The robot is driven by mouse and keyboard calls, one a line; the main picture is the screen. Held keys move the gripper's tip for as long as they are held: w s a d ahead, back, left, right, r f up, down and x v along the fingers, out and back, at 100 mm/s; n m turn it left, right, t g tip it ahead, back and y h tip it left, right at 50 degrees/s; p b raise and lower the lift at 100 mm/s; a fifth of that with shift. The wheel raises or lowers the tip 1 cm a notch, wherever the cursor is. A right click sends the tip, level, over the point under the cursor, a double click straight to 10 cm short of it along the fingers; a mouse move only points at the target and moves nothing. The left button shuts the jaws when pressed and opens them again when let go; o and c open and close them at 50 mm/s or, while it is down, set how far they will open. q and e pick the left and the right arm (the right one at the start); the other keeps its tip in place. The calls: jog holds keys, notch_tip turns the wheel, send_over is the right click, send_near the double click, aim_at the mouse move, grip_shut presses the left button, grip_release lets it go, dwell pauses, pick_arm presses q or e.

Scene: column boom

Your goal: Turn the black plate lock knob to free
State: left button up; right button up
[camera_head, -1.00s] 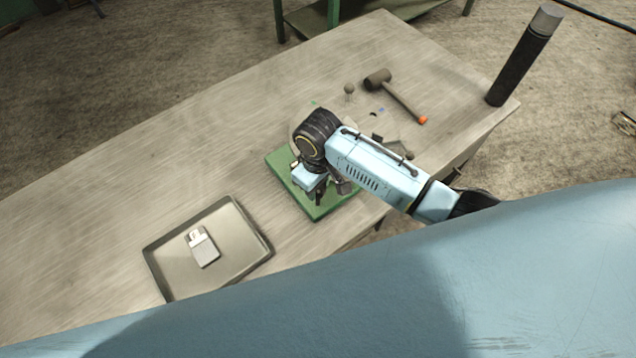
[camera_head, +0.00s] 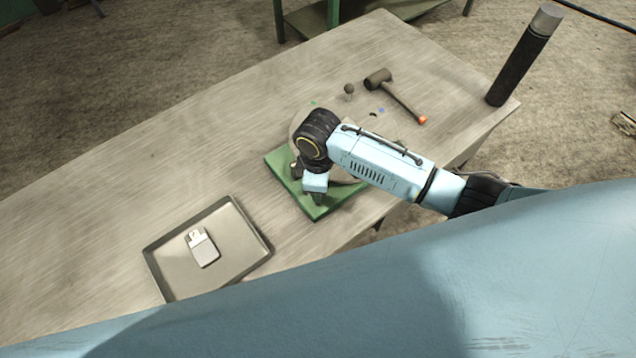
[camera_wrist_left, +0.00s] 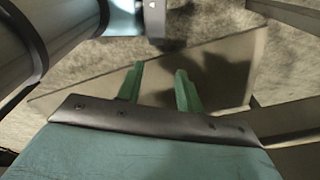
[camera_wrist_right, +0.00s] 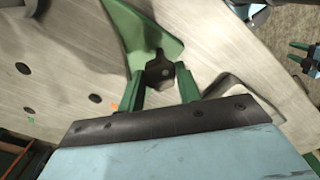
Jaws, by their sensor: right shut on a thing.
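The black knob (camera_wrist_right: 158,68) shows in the right wrist view, between the fingers of my right gripper (camera_wrist_right: 161,88). The fingers are shut on it. It stands by the green base (camera_wrist_right: 145,35), beside a pale round plate with dark holes (camera_wrist_right: 60,80). In the head view the right gripper (camera_head: 316,196) is over the green base (camera_head: 322,208), and my wrist and forearm hide the knob and much of the round plate. My left gripper (camera_wrist_left: 158,88) is open and empty in its own wrist view, and is out of the head view.
A grey tray (camera_head: 232,222) holding a small pale item (camera_head: 203,247) is left of the base. A mallet (camera_head: 400,97) and a small round-topped thing (camera_head: 349,90) lie behind it. A dark post (camera_head: 525,58) stands at the far right corner. The table's left side is clear.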

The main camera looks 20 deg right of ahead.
jog(key=shift+w, duration=0.1)
dwell(0.3)
jog(key=o, duration=1)
jog(key=shift+r, duration=0.15)
notch_tip(320, 180, up, 13)
